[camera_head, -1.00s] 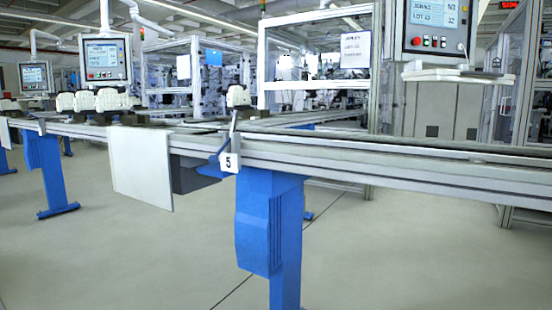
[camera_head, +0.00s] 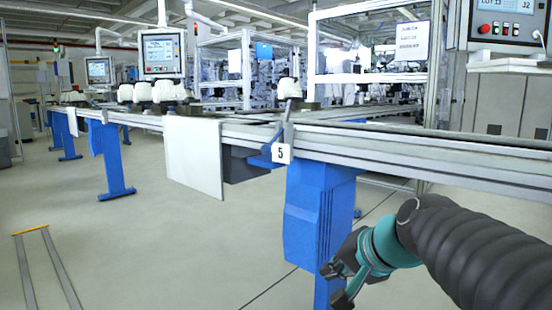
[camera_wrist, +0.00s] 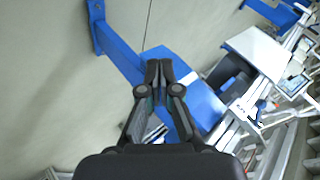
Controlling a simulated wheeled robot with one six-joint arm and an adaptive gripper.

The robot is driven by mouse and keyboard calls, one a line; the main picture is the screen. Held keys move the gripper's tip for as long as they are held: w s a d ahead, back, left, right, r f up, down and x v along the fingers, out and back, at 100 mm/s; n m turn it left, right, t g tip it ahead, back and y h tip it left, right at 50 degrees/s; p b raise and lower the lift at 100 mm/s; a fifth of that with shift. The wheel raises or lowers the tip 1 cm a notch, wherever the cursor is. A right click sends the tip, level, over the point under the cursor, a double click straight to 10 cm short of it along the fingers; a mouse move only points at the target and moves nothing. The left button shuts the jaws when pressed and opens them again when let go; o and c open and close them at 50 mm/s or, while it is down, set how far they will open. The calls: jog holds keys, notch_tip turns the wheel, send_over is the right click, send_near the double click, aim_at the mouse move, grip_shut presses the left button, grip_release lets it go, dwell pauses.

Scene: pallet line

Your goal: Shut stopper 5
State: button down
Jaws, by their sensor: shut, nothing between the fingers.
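Stopper 5 is on the near side of the conveyor rail, above a blue leg. Its white number plate "5" (camera_head: 281,153) hangs at the rail edge, with a thin grey-blue lever (camera_head: 287,122) rising beside it, slightly tilted. A blue part (camera_head: 264,160) juts out left of the plate. My gripper (camera_head: 338,286) is low in front of the blue leg, below and right of the plate, apart from it. In the wrist view my gripper (camera_wrist: 159,68) has its fingers together, with nothing held.
The conveyor rail (camera_head: 420,151) runs across the picture. A white panel (camera_head: 194,157) and a dark box (camera_head: 240,166) hang left of the stopper. The blue leg (camera_head: 318,205) stands close behind my gripper. White parts (camera_head: 165,92) sit on the line.

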jog(key=w+a+r+m+t+y, duration=0.1)
jog(key=w+a+r+m+y, duration=0.1)
jog(key=w+r, duration=0.3)
jog(key=w+a+r+m+t+y+b, duration=0.1)
jog(key=w+r+m, duration=0.3)
jog(key=w, duration=0.8)
jog(key=w+a+r+m+t+y, duration=0.2)
jog(key=w+a+r+m+t, duration=0.1)
jog(key=w+r, duration=0.3)
jog(key=shift+w+m+y+b, duration=0.4)
jog(key=shift+w+m, duration=0.1)
jog(key=shift+w, duration=0.7)
jog(key=shift+f, duration=0.1)
jog(key=p+x, duration=0.1)
jog(key=x, duration=0.9)
